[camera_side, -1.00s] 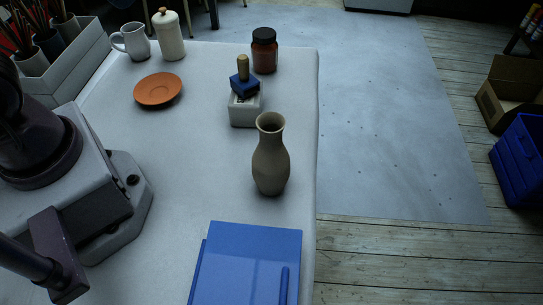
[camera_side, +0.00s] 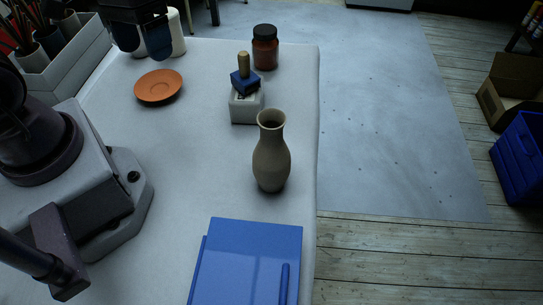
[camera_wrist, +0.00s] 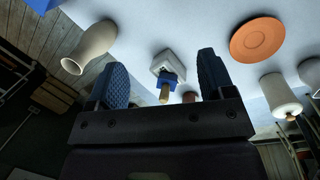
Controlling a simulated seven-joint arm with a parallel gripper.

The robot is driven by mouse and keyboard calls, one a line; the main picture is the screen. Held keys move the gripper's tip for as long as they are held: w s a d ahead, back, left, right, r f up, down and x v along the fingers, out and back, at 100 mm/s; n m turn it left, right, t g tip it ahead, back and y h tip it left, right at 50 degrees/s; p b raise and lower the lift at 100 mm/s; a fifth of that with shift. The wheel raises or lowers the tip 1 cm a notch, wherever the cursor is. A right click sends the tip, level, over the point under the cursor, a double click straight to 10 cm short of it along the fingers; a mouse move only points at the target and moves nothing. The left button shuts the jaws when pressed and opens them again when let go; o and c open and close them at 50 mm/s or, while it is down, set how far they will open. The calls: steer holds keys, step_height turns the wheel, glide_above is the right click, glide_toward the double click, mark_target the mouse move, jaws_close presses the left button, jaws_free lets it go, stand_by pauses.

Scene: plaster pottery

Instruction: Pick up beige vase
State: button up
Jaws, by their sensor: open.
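The beige vase (camera_side: 271,160) stands upright near the right edge of the table in the side view. In the wrist view, the beige vase (camera_wrist: 92,46) shows at the upper left, apart from the fingers. My gripper (camera_side: 143,44) is at the top left of the side view, above the far part of the table and well away from the vase. In the wrist view, my gripper (camera_wrist: 165,84) has its two blue fingers wide apart with nothing held between them.
A white block with a blue, wooden-handled tool (camera_side: 246,103) stands behind the vase, with a brown jar (camera_side: 265,48) farther back. An orange saucer (camera_side: 158,87) lies left. A blue folder (camera_side: 247,262) lies in front. The table between saucer and folder is clear.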

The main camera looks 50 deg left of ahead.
steer(key=d+f+n+g+h, duration=0.4)
steer(key=f+n+h, duration=0.2)
steer(key=f+h, duration=0.15)
steer(key=n+t+h, duration=0.8)
steer(key=n+t, duration=0.1)
steer(key=n, duration=0.2)
glide_toward(272, 128)
step_height(272, 128, down, 2)
steer(key=w+d, duration=0.2)
steer(key=d, duration=0.1)
steer(key=shift+x, duration=2.7)
steer(key=shift+w+f, duration=0.1)
steer(key=c, duration=0.9)
steer(key=shift+c, duration=0.4)
